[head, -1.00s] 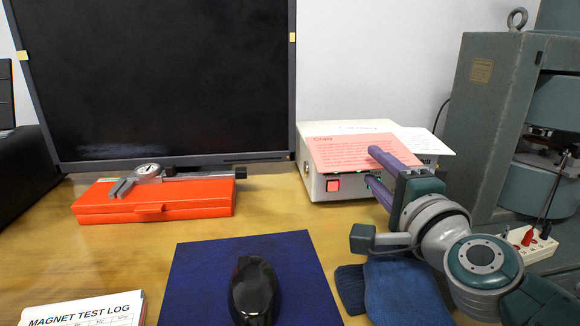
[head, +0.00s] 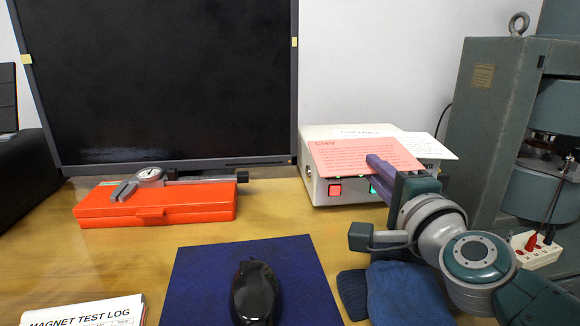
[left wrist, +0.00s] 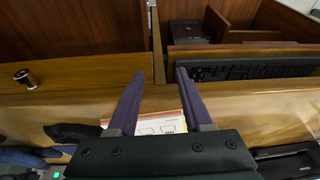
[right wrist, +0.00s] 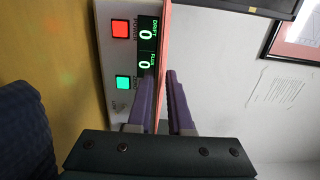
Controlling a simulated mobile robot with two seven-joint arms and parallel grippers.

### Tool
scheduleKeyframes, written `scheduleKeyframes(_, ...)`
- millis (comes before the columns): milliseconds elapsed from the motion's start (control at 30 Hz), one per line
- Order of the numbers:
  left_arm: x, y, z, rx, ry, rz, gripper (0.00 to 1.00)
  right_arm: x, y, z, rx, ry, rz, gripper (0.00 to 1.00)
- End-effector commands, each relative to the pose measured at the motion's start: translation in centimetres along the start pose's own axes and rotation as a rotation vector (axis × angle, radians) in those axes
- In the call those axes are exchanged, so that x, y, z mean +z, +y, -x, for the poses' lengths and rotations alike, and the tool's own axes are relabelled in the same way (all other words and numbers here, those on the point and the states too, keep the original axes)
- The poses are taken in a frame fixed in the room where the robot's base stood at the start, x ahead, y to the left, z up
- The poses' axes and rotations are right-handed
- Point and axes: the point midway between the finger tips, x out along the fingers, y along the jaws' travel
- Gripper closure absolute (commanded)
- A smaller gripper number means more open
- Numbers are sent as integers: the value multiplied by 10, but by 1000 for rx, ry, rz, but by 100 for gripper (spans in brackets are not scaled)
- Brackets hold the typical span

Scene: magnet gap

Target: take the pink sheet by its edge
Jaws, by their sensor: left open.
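The pink sheet (head: 352,154) lies on top of the white box (head: 318,189), its front edge sticking out over the box front. My right gripper (head: 374,165) is at that edge, near the sheet's right part. In the right wrist view the pink sheet (right wrist: 166,30) shows edge-on as a thin strip running between the fingers of the right gripper (right wrist: 161,76), which are close together on it. My left gripper (left wrist: 160,76) shows only in its own wrist view, open and empty, well away from the sheet.
White papers (head: 431,146) lie on the box beside the sheet. A large grey machine (head: 482,130) stands at the right. An orange case (head: 157,212) with a gauge, a blue mat (head: 205,270) with a black mouse (head: 256,292) and blue cloth (head: 405,293) are in front.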

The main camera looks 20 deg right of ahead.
Motion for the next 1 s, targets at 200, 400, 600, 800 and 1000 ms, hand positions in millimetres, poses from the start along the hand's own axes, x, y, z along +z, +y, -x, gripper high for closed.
scheduleKeyframes(200, 0, -2, 0, -5, 0, -6, 50, 0, 0, 0, 0, 0, 0, 95)
scheduleKeyframes(400, 0, -2, 0, -6, 0, -7, 50, 0, 0, 0, 1, 0, 0, 100)
scheduleKeyframes(600, 0, -2, 0, -6, 0, -7, 50, 0, 1, 0, 2, 0, 0, 100)
scheduleKeyframes(800, 0, -2, 0, -5, 0, -6, 50, 0, 2, 0, 4, -1, 0, 100)
scheduleKeyframes(1000, 0, 0, 0, -1, 1, -2, 50, 0, 3, 1, 6, -1, 0, 100)
